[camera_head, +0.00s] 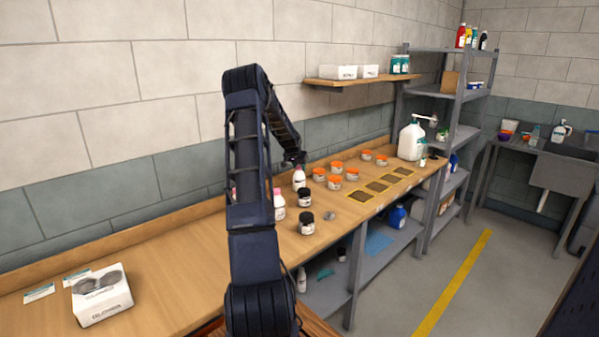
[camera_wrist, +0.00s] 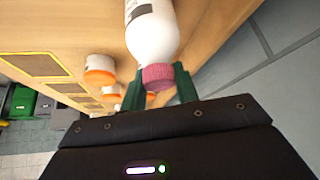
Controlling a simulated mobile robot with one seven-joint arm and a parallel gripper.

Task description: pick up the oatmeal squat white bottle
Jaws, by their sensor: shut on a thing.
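A white bottle with a dull pink cap (camera_wrist: 151,35) shows in the wrist view, with part of a printed label at the top edge. My gripper (camera_wrist: 158,84) has its two green fingers on either side of the cap, shut on it. In the head view the white bottle (camera_head: 299,178) is under my gripper (camera_head: 296,163) at the worktop's far side. I cannot read its label, nor tell whether its base touches the worktop. Another pink-capped bottle (camera_head: 279,205) stands nearer, beside my arm.
Black-lidded jars (camera_head: 306,224) stand close in front. Several orange-lidded jars (camera_head: 335,183) stand to the right, by yellow-edged dark squares (camera_head: 380,187). A white jug (camera_head: 411,142) is farther right. A white box (camera_head: 101,297) lies at the left. The wall runs behind the worktop.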

